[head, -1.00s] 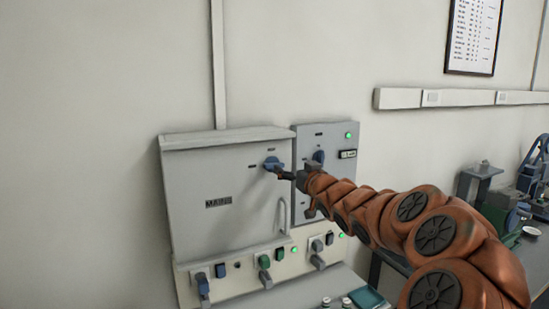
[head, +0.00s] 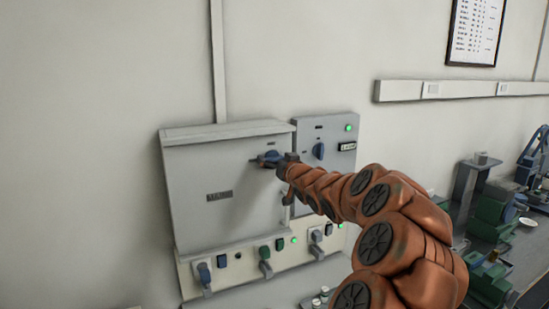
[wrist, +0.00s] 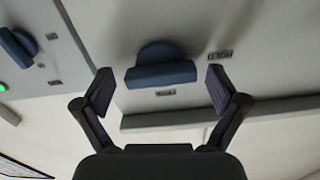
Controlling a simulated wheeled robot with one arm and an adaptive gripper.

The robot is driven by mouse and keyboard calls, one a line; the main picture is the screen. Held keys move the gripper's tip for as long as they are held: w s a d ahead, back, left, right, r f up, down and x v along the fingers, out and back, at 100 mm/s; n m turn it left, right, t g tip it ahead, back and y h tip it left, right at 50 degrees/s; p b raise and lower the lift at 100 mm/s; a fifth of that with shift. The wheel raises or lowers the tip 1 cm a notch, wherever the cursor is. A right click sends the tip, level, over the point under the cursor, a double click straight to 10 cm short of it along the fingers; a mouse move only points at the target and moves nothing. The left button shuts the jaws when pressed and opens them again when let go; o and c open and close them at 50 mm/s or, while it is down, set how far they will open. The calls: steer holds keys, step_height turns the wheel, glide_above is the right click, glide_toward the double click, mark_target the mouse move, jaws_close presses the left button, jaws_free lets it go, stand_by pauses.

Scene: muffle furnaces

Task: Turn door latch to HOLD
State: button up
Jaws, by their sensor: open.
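The door latch is a blue knob (head: 271,156) near the top right of the grey furnace door (head: 195,165). I cannot tell whether the fingertips reach past the bar.
A control panel with another blue knob (head: 318,151) and a green light (head: 348,128) stands right of the door. Below is a strip of switches and levers (head: 265,262). A door handle (head: 284,214) sits under my arm. Bench equipment (head: 490,225) stands at the right.

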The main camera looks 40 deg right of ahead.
steer(key=shift+w, duration=0.2)
steer(key=shift+c, duration=0.2)
steer(key=c, duration=1.1)
steer(key=shift+f+n+b, duration=0.1)
steer(key=shift+n+b, duration=0.35)
steer(key=shift+n, duration=0.15)
steer(key=o, duration=1.1)
steer(key=shift+o, duration=0.2)
